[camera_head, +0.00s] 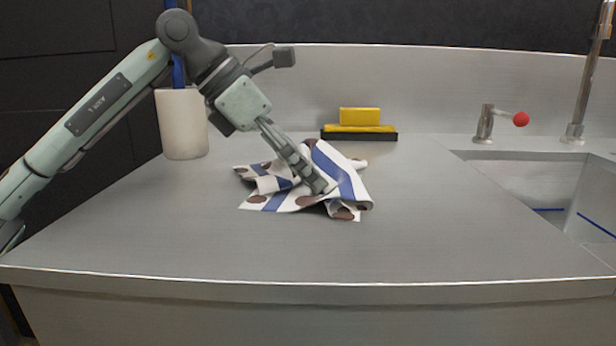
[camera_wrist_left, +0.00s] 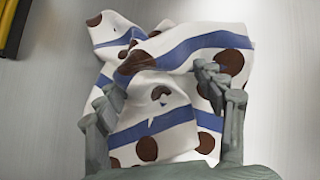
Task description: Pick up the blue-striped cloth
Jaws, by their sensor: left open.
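The blue-striped cloth (camera_head: 343,180) is white with blue stripes and brown spots. It lies crumpled on the metal counter in the middle of the head view. My left gripper (camera_head: 322,188) reaches down onto it from the upper left. In the left wrist view the cloth (camera_wrist_left: 180,85) fills the middle, and the open fingers of my left gripper (camera_wrist_left: 165,110) stand on either side of part of it. Folds of the cloth lie between the fingers. Whether the fingertips touch the counter is hidden. My right gripper is in neither view.
A yellow and black block-shaped item (camera_head: 360,120) lies behind the cloth. A white cylindrical container (camera_head: 181,124) stands at the back left with something blue above it. A sink (camera_head: 545,185) with a faucet (camera_head: 577,110) and a red-knobbed lever (camera_head: 519,119) is at right. The front counter is clear.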

